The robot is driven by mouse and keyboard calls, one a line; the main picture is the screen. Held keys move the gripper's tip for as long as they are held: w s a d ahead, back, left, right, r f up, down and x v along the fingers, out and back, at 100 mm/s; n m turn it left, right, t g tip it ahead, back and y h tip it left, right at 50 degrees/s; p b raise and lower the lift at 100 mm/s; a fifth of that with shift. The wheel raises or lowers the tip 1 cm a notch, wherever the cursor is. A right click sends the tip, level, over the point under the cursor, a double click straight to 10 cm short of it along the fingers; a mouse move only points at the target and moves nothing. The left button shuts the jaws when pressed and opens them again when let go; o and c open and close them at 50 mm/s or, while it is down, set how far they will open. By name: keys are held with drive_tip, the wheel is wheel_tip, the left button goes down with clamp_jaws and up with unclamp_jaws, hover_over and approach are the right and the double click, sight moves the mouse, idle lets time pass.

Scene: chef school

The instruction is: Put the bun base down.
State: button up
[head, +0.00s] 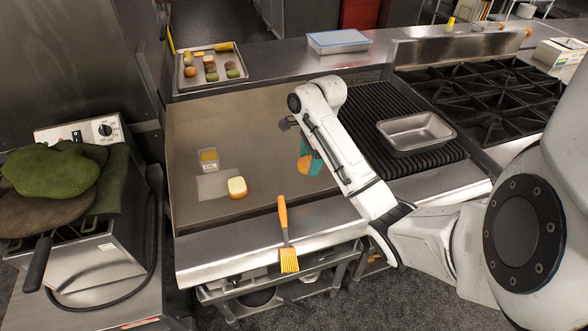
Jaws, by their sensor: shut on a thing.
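My gripper (309,160) is over the griddle (200,128), right of its middle and largely hidden behind my arm. It is shut on the bun base (303,164), a small orange-tan piece that shows beside a teal part. How far it is above the griddle is hard to tell. Another bun piece (237,188), tan with a pale side, lies on the griddle to the lower left, apart from my gripper.
An orange-handled brush (284,232) lies across the front ledge. A tray of food pieces (190,78) is behind; a metal pan (415,133) sits on the ribbed grill at right.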

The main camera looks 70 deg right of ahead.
drive_tip(key=shift+w+a+f, duration=0.1)
drive_tip(key=shift+w+f, duration=0.15)
drive_tip(key=shift+f, duration=0.05)
drive_tip(key=b, duration=0.8)
approach(292, 177)
drive_tip(key=shift+s+a+f, duration=0.2)
drive_tip(key=shift+a+f, duration=0.2)
drive_tip(key=shift+f, duration=0.05)
drive_tip(key=shift+s+a+f, duration=0.2)
drive_tip(key=shift+a+f, duration=0.15)
drive_tip(key=shift+f, duration=0.1)
drive_tip(key=shift+w+d+p, duration=0.2)
drive_tip(key=shift+w+p, duration=0.1)
drive_tip(key=shift+w+d+f, duration=0.15)
drive_tip(key=shift+w+f, duration=0.1)
drive_tip(key=shift+f, duration=0.2)
drive_tip(key=shift+w+d+f+p, duration=0.1)
drive_tip(key=shift+f+p, duration=0.05)
drive_tip(key=shift+f, duration=0.75)
drive_tip(key=shift+w+f+p, duration=0.1)
drive_tip(key=shift+f+p, duration=0.05)
drive_tip(key=shift+f, duration=0.75)
drive_tip(key=shift+f, duration=0.1)
drive_tip(key=o, duration=1.1)
